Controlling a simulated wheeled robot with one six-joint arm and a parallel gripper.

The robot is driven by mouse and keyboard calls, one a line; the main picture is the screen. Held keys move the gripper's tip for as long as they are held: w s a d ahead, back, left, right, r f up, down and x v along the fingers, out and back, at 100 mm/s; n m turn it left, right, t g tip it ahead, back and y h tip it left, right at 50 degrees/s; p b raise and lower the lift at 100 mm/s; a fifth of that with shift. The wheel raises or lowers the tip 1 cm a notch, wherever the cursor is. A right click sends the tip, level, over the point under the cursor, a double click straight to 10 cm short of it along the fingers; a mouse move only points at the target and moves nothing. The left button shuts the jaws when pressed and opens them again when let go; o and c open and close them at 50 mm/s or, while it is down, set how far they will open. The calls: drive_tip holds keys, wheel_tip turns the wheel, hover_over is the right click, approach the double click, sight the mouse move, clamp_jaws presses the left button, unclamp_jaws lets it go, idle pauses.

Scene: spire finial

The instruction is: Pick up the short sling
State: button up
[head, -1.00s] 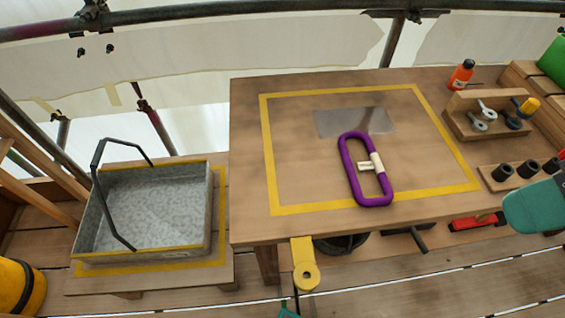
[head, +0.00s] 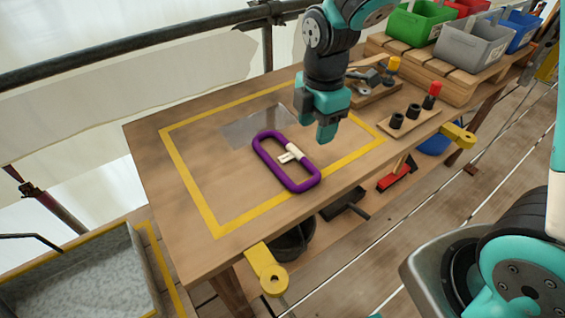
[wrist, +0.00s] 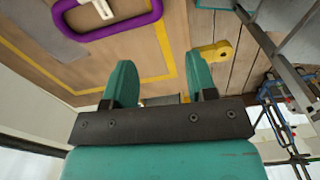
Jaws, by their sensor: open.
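The short sling is a purple loop (head: 264,157) with a cream sleeve and tag on one side. It lies flat on the wooden table (head: 165,240) inside a yellow outlined area. In the wrist view part of the purple loop (wrist: 120,28) shows at the top left, beyond the fingertips. My gripper (head: 322,134) is above the table, to the right of the sling and apart from it. In the wrist view my gripper (wrist: 162,78) has its two teal fingers spread with nothing between them.
A grey metal tray (head: 130,262) stands at the lower left. Black cylinders on a board (head: 400,130) and a wooden tool holder (head: 375,92) are at the table's right. Colored bins (head: 470,42) stand behind. A yellow bracket (head: 266,268) juts from the front edge.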

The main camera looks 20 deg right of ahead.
drive_tip(key=n, duration=0.1)
hover_over(309, 181)
wheel_tip(309, 181, down, 12)
drive_tip(key=shift+s+f, duration=0.15)
drive_tip(key=shift+f, duration=0.05)
drive_tip(key=shift+a+f+p, duration=0.1)
drive_tip(key=shift+f+p, duration=0.45)
drive_tip(key=shift+f, duration=2.6)
clamp_jaws()
